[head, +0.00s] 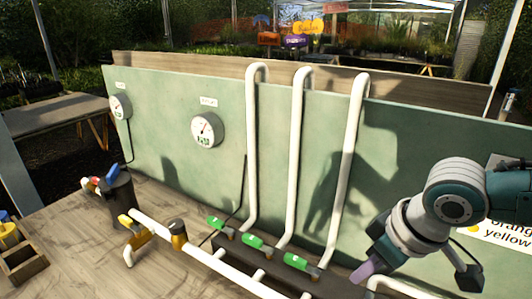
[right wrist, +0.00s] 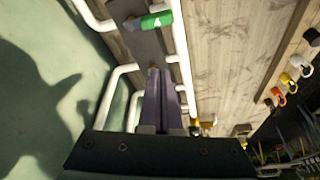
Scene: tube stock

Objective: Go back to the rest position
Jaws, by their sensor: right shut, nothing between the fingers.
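My right gripper (head: 366,270) is at the lower right of the head view, at the end of my grey and teal arm. Its purple fingers also show in the right wrist view (right wrist: 161,80), pressed together with nothing between them. In the head view it is right of three green valve handles (head: 253,241) on a dark manifold block (head: 330,282). A green handle marked 4 (right wrist: 157,20) shows beyond the fingertips in the right wrist view. I cannot tell how close the fingers are to the block. My left gripper is not in view.
Three white upright pipes (head: 297,150) run up a green panel (head: 170,150) with two round gauges (head: 207,130). A white pipe with yellow fittings (head: 179,236) crosses the wooden bench (head: 75,240). A black cylinder (head: 121,195) and a wooden tray (head: 25,269) are at left.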

